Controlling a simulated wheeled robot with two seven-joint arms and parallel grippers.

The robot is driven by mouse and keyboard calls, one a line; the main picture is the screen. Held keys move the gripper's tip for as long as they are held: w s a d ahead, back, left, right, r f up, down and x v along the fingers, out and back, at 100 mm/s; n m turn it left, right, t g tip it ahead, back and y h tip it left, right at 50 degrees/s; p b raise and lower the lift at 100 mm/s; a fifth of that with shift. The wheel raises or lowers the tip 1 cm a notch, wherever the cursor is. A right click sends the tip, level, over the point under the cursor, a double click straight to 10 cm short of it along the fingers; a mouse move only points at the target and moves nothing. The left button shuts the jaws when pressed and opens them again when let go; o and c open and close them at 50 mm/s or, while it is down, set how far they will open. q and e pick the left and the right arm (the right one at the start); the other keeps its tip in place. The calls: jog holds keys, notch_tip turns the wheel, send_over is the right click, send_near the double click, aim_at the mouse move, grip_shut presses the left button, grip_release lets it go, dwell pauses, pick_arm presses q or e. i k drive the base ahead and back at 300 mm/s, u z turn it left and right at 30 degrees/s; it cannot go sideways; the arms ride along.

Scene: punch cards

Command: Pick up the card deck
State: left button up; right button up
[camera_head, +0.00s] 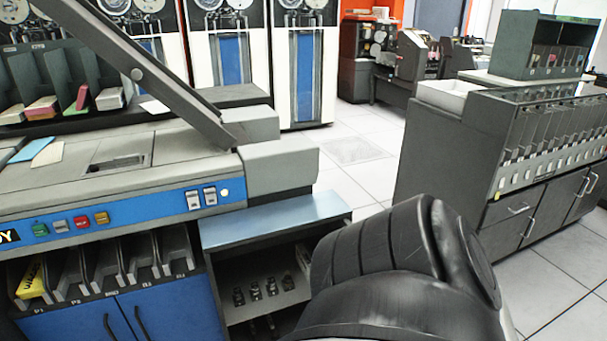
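No single card deck stands out as the one named. Several small stacks of cards lie in the slots at the upper left, among them a yellow and pink stack (41,108), a red card stack (82,97) and a cream stack (110,98). A blue card (30,150) and a cream card (48,156) lie loose on the machine top. A yellow item (32,280) sits in a lower pocket. Neither gripper shows. A large black rounded part at the lower right looks like my own arm and hides what is behind it.
The grey and blue card machine (120,222) fills the left. A dark grey bar (140,70) slants down across it. A blue-topped shelf (270,219) stands beside it. A dark cabinet with slots (440,160) stands at the right. Tiled floor (350,150) is open between them.

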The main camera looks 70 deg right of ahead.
aim_at(305, 261)
jog(key=z, duration=0.8)
jog(key=i, duration=0.95)
jog(key=z, duration=1.05)
jog(key=i, duration=0.55)
jog(key=u, duration=0.05)
